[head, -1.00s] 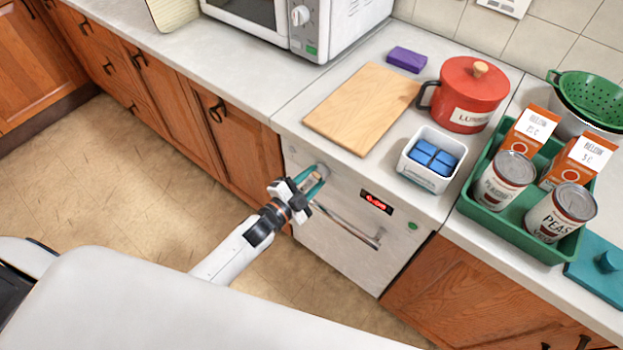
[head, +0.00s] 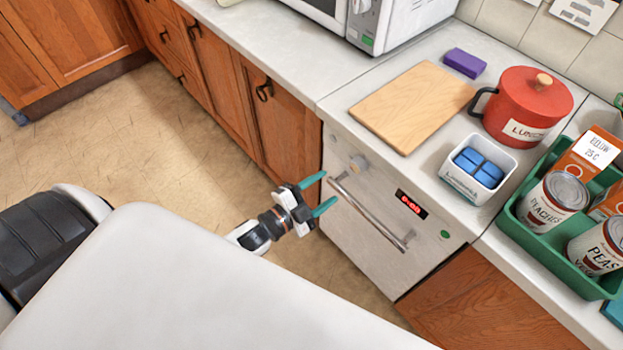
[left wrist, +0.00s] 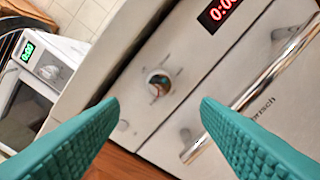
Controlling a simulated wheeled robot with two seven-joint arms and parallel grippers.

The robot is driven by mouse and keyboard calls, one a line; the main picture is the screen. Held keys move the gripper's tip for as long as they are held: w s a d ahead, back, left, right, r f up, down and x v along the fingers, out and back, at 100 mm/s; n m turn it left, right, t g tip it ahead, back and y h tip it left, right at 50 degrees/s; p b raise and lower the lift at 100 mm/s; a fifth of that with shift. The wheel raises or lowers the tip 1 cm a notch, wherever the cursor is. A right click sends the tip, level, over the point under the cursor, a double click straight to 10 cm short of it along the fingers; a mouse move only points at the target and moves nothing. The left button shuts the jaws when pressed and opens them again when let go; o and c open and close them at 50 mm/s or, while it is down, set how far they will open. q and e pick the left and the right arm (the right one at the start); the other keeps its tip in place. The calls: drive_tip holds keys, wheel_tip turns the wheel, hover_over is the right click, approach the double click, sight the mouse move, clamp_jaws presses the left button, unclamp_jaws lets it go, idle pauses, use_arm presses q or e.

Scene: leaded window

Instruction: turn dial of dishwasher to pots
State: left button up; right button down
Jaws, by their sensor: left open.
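The dishwasher (head: 342,215) is a pale front panel under the counter, with a red lit display (head: 411,204) and a bar handle (head: 368,215). Its round dial (head: 358,163) is at the panel's upper left. In the left wrist view the dial (left wrist: 159,83) shows between and beyond my fingertips, with small marks around it. I cannot read the marks or tell which one it points to. My left gripper (head: 330,188), with teal fingers, is open and empty, in front of the panel and apart from the dial. My right gripper is not in view.
On the counter above are a wooden board (head: 414,104), a red pot (head: 527,105), a white tub with blue blocks (head: 447,173) and a green tray (head: 545,250) of cans. A microwave (head: 410,20) stands behind. Wooden cupboards flank the dishwasher. The floor in front is clear.

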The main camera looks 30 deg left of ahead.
use_arm(q)
drive_tip(key=shift+v, duration=1.65)
drive_tip(key=s+a+f+n+g+y, duration=0.2)
drive_tip(key=s+f, duration=0.1)
drive_tip(key=f, duration=0.5)
drive_tip(key=s+a+f+n+g+y, duration=0.1)
drive_tip(key=s+f+n+g, duration=0.1)
drive_tip(key=f, duration=0.6)
drive_tip(key=s+a+f+n+g+y, duration=0.2)
drive_tip(key=s+f, duration=0.1)
drive_tip(key=f, duration=0.5)
drive_tip(key=s+f+n+g, duration=0.3)
drive_tip(key=s+f, duration=0.5)
drive_tip(key=s, duration=0.4)
drive_tip(key=s+d+f+n+g+y, duration=0.1)
drive_tip(key=s+f+n+g, duration=0.1)
drive_tip(key=s+f+g, duration=0.4)
drive_tip(key=s+f, duration=0.2)
drive_tip(key=s, duration=0.3)
drive_tip(key=shift+s+d+f+n+y, duration=0.2)
drive_tip(key=shift+s+n+y, duration=0.1)
drive_tip(key=shift+s+n, duration=0.1)
